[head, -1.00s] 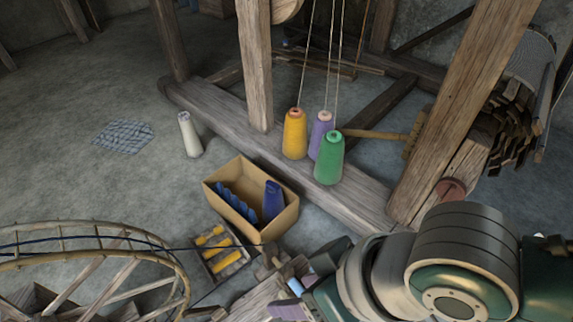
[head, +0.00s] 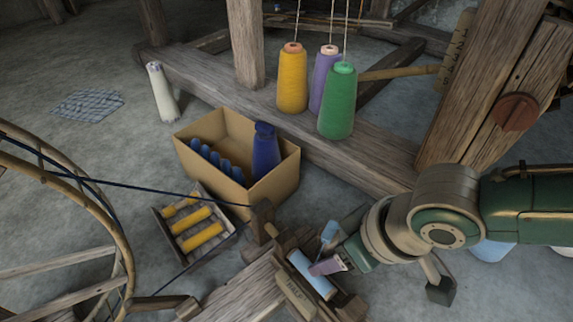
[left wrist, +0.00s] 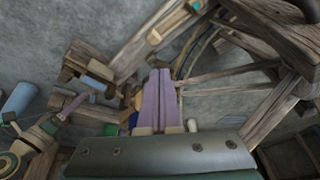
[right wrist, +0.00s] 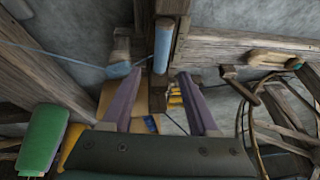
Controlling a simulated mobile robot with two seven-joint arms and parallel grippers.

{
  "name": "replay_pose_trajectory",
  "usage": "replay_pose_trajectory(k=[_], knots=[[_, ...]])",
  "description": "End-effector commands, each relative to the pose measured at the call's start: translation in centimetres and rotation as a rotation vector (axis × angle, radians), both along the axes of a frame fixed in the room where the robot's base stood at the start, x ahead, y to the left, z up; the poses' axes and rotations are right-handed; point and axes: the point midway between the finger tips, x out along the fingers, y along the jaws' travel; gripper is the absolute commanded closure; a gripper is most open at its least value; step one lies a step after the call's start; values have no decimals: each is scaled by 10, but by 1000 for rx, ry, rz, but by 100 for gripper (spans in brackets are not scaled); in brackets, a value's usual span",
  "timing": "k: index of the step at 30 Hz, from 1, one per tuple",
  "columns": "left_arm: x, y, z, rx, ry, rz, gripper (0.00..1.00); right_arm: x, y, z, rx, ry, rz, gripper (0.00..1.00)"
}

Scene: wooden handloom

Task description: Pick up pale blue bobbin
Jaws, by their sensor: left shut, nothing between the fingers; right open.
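A pale blue bobbin (head: 312,275) lies on a wooden stand (head: 250,290) at the lower middle of the head view. It also shows as an upright-looking pale blue cylinder (right wrist: 162,45) in the right wrist view. A second pale blue piece (head: 328,232) is just behind it. My right gripper (head: 328,266) is open, with its purple fingers beside the bobbin. In the right wrist view the fingers (right wrist: 162,72) stand apart with the bobbin's lower end in line between them; whether they touch is unclear. My left gripper (left wrist: 160,72) is shut and empty, seen only in the left wrist view.
A cardboard box (head: 270,190) holds dark blue items. A tray (head: 160,225) of yellow bobbins is beside it. Yellow (head: 292,80), purple (head: 318,95) and green (head: 337,105) cones stand on the loom beam. A wooden wheel (head: 125,245) is at left.

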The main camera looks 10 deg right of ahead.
Motion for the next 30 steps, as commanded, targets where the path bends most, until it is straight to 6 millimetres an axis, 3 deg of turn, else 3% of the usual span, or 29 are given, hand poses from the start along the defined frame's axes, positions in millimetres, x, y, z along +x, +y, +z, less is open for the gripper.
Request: replay_pose_trajectory(k=[1, 3, 11, 20, 30], knots=[[0, 0, -16, 0, 0, 0, 100, 3, 2, -15, -1, -2, 0, 40], [0, 0, -25, 0, 0, 0, 100, 5, 5, -24, -1, -2, 0, 40], [0, -1, -41, -4, 1, 3, 100, 9, 9, -37, 0, 0, 0, 40], [0, -3, -87, -11, 2, 7, 100, 17, 19, -75, 0, -3, 1, 40], [0, -2, -88, -9, 2, 6, 100, 18, 20, -75, 0, 1, 0, 40]])
